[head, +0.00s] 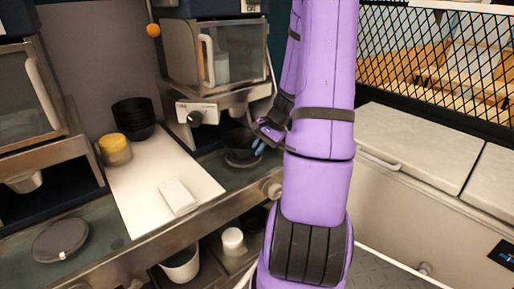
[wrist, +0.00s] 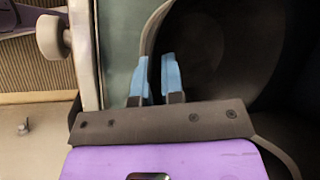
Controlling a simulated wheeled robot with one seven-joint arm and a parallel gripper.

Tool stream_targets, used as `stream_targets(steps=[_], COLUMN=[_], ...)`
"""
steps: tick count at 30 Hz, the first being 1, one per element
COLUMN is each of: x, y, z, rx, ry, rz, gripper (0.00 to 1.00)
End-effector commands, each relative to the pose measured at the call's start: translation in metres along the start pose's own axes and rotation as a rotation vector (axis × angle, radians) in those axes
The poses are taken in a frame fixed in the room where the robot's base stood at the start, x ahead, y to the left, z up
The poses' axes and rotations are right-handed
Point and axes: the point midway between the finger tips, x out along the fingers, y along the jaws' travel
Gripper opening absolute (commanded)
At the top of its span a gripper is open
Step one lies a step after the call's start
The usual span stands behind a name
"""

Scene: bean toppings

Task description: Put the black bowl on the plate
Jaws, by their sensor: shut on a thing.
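The black bowl (head: 238,143) is at the right end of the counter, below the right-hand machine. My gripper (head: 262,140) is at the bowl's right side, its blue fingertips at the rim. In the wrist view, my gripper (wrist: 162,78) has its two blue fingers close together, pinching the bowl's rim, and the bowl's dark inside (wrist: 235,50) fills the right side. A dark round edge (head: 243,162) shows just under the bowl; I cannot tell whether it is the plate or whether the bowl touches it.
A dark round disc (head: 60,239) is at the left. Machines (head: 215,55) overhang the counter.

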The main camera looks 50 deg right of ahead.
Motion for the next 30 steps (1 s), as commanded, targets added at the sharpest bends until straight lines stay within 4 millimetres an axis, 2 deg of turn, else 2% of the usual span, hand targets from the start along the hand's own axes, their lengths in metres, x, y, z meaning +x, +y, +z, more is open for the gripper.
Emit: stream_targets(steps=[4, 5, 6, 7, 8, 17, 20, 23, 30], x=[0.003, 0.002, 0.002, 0.002, 0.002, 0.001, -0.006, -0.02, -0.068], y=[0.001, 0.001, 0.001, 0.001, 0.001, 0.0, -0.001, -0.001, -0.001], z=[-0.001, -0.001, -0.001, -0.001, -0.001, -0.001, -0.001, -0.001, 0.0], rx=[0.001, 0.0, 0.0, 0.0, 0.0, 0.0, 0.0, -0.001, -0.002], ry=[-0.001, -0.001, 0.0, 0.0, 0.0, 0.0, 0.003, 0.004, 0.005], rz=[0.0, 0.0, 0.0, 0.0, 0.0, 0.0, -0.001, -0.001, -0.001], gripper=[0.0, 0.15, 0.24, 0.31, 0.34, 0.34, 0.34, 0.34, 0.34])
